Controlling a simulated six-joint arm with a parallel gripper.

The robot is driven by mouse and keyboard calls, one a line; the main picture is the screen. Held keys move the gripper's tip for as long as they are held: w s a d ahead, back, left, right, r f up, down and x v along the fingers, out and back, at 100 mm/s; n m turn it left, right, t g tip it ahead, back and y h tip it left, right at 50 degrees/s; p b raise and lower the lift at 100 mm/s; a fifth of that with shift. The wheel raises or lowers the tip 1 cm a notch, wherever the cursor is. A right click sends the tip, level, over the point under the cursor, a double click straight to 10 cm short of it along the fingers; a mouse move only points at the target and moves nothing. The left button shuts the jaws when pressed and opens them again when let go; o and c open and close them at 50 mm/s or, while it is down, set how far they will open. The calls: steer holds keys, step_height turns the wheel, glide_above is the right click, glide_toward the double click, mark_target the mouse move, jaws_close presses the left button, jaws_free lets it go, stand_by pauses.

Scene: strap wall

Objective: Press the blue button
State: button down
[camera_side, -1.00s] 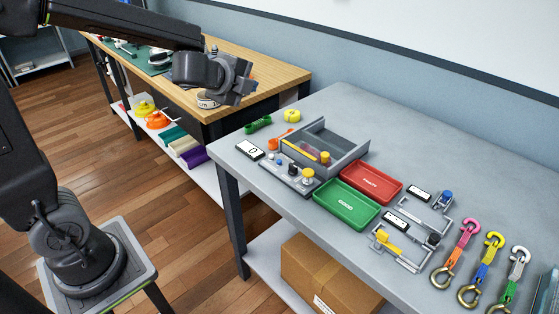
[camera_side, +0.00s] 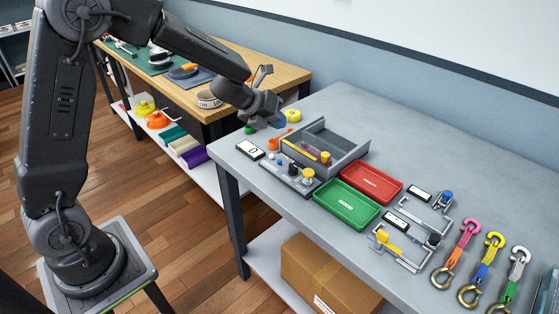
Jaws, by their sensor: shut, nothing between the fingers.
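A small grey panel (camera_side: 301,186) lies near the left end of the grey table. It carries a small blue button (camera_side: 278,162), a yellow knob (camera_side: 308,174) and small dark parts too small to make out. My gripper (camera_side: 278,121) is above the table's far left corner, up and behind the panel in the picture. It is apart from the button.
A white display (camera_side: 250,149) sits left of the panel, and a grey open box (camera_side: 352,156) stands behind it. A red tray (camera_side: 372,182) and a green tray (camera_side: 346,208) lie to the right. Farther right are grey fixtures (camera_side: 402,250) and colored straps with hooks (camera_side: 482,265).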

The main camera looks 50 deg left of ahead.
mark_target(278, 160)
steer(key=shift+f, duration=0.15)
steer(key=shift+f, duration=4.25)
steer(key=shift+f, duration=0.2)
steer(key=shift+f, duration=0.25)
steer(key=shift+f, duration=0.4)
steer(key=shift+r, duration=0.85)
